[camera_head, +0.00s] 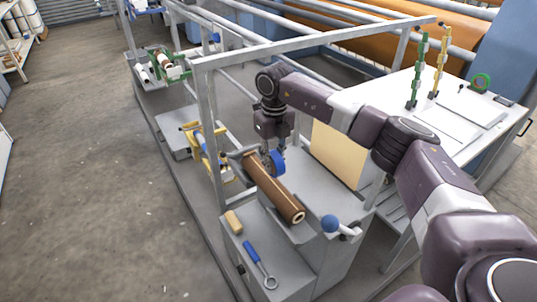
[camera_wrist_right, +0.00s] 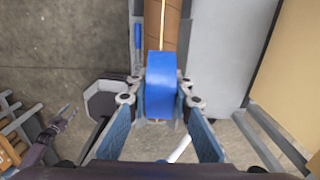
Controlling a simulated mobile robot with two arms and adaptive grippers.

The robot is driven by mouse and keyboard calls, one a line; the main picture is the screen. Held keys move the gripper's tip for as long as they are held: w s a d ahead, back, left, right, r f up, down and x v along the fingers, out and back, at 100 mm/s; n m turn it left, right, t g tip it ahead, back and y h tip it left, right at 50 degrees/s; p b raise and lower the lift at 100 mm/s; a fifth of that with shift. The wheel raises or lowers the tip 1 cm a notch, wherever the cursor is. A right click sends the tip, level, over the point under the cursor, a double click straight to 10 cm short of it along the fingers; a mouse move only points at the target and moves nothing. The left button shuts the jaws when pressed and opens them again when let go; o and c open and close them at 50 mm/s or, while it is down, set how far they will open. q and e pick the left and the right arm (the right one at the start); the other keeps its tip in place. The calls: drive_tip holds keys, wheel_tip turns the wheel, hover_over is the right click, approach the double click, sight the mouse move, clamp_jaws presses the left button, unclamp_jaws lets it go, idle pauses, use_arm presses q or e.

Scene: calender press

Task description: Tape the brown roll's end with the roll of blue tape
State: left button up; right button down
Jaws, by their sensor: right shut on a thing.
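My right gripper (camera_head: 272,150) is shut on the roll of blue tape (camera_head: 273,164), at the far end of the brown roll. In the right wrist view the blue tape (camera_wrist_right: 160,85) is between the two fingers. The brown roll (camera_head: 280,200) lies slantwise on a grey stand, its near end facing me. In the right wrist view the brown roll (camera_wrist_right: 164,22) runs up behind the tape, with a pale line along it. Whether tape and roll touch is unclear. Part of a purple arm, possibly my left gripper (camera_wrist_right: 66,116), shows small at lower left there; its jaws are unclear.
A wooden block (camera_head: 233,221) and a blue-handled wrench (camera_head: 260,265) lie on the low grey cabinet top. A blue-knobbed lever (camera_head: 335,225) stands at its right. A metal frame post (camera_head: 210,140) rises left of the gripper. A white table (camera_head: 440,120) is at right.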

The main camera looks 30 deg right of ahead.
drive_tip(key=s, duration=0.2)
drive_tip(key=shift+s+d+r+p, duration=0.1)
drive_tip(key=shift+s+p, duration=0.3)
drive_tip(key=s+p, duration=0.1)
drive_tip(key=s, duration=0.2)
drive_tip(key=shift+s+d, duration=0.15)
drive_tip(key=shift+s+d+p, duration=0.1)
drive_tip(key=shift+s+p, duration=0.25)
drive_tip(key=shift+s, duration=0.9)
wheel_tip(320, 180, down, 2)
drive_tip(key=shift+s+b, duration=0.15)
drive_tip(key=shift+b, duration=0.7)
use_arm(q)
drive_tip(key=shift+w+a+b, duration=0.15)
drive_tip(key=shift+w+b, duration=0.3)
drive_tip(key=shift+b, duration=0.1)
use_arm(e)
drive_tip(key=shift+f, duration=0.8)
use_arm(q)
drive_tip(key=shift+f, duration=0.2)
use_arm(e)
drive_tip(key=shift+f, duration=0.3)
drive_tip(key=shift+w, duration=0.3)
use_arm(q)
drive_tip(key=shift+f+b, duration=0.15)
drive_tip(key=shift+b, duration=0.2)
use_arm(e)
drive_tip(key=shift+w+r, duration=0.1)
drive_tip(key=shift+w, duration=0.3)
